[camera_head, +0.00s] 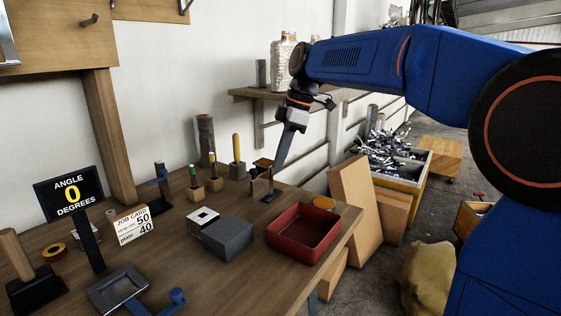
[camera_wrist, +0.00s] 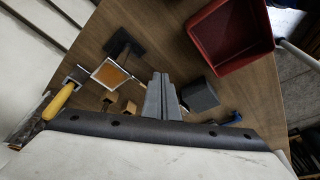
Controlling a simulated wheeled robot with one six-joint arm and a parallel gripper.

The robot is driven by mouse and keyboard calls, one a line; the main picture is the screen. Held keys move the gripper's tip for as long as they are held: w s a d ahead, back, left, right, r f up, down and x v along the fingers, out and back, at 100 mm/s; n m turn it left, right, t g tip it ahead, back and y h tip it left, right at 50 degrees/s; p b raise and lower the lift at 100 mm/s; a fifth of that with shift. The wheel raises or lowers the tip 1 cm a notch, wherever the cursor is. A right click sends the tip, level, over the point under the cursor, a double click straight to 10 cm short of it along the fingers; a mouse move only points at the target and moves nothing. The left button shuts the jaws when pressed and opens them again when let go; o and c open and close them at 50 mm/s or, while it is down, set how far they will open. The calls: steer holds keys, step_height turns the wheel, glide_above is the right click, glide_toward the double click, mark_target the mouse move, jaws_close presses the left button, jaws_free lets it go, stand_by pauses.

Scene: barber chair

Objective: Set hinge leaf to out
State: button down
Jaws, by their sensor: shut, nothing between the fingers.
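A small stand with an orange-brown plate (camera_head: 263,163) rises from a dark square base (camera_head: 270,196) near the back edge of the bench. It may carry the hinge leaf, but I cannot tell for certain. In the wrist view the orange plate (camera_wrist: 111,74) has a pale rim and lies left of my fingers, with the dark base (camera_wrist: 126,43) above it. My gripper (camera_head: 278,164) is shut and empty, pointing down beside the stand in the head view. Its fingers (camera_wrist: 160,80) also show in the wrist view. Whether they touch the stand is unclear.
A red tray (camera_head: 303,228) and a grey box (camera_head: 227,238) stand in front of the stand. A yellow-handled tool (camera_head: 236,147) and wooden blocks (camera_head: 215,184) are left of it. A sign reading 0 degrees (camera_head: 72,193) stands at the left.

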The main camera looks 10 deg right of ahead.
steer(key=v, duration=1)
steer(key=m+t, duration=0.2)
steer(key=m, duration=0.3)
glide_above(252, 169)
steer(key=a, duration=0.2)
step_height(252, 169, down, 10)
steer(key=d, duration=0.1)
steer(key=shift+w, duration=0.3)
steer(key=shift+f, duration=0.1)
steer(key=shift+s+d, duration=0.5)
steer(key=shift+d, duration=0.15)
steer(key=shift+f, duration=0.1)
steer(key=shift+a, duration=0.1)
